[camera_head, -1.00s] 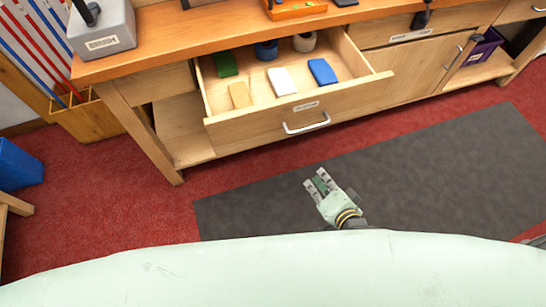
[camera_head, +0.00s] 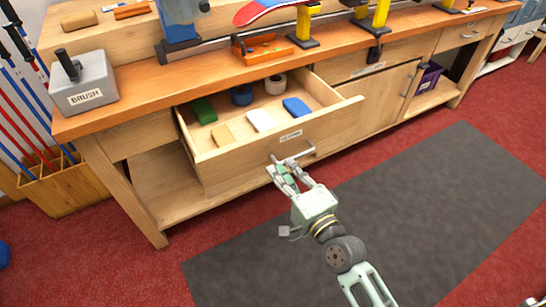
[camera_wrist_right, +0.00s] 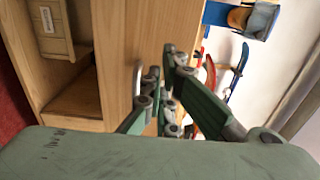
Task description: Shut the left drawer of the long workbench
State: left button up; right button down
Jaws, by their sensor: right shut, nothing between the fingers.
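The left drawer (camera_head: 240,164) of the long workbench (camera_head: 135,115) stands pulled out in the head view. Its front carries a small label and a metal bar handle (camera_head: 300,155). Inside lie a green block, a tan block, a white block, a blue block and two rolls. My right gripper (camera_head: 282,171) is shut and empty, its fingertips close to the left part of the handle; I cannot tell whether they touch. The right wrist view shows its fingers (camera_wrist_right: 170,75) in front of a wooden panel. My left gripper is not in view.
A grey box marked BRUSH (camera_head: 84,88) stands on the bench's left end. An orange tray (camera_head: 262,47) and yellow clamps stand along the top. A wooden rack (camera_head: 62,190) with poles is at the left. The dark mat (camera_head: 420,200) on the red floor is clear.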

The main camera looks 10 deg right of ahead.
aim_at(268, 150)
jog(key=x, duration=0.4)
jog(key=shift+w, duration=0.15)
jog(key=shift+w+a, duration=0.2)
jog(key=shift+w, duration=0.3)
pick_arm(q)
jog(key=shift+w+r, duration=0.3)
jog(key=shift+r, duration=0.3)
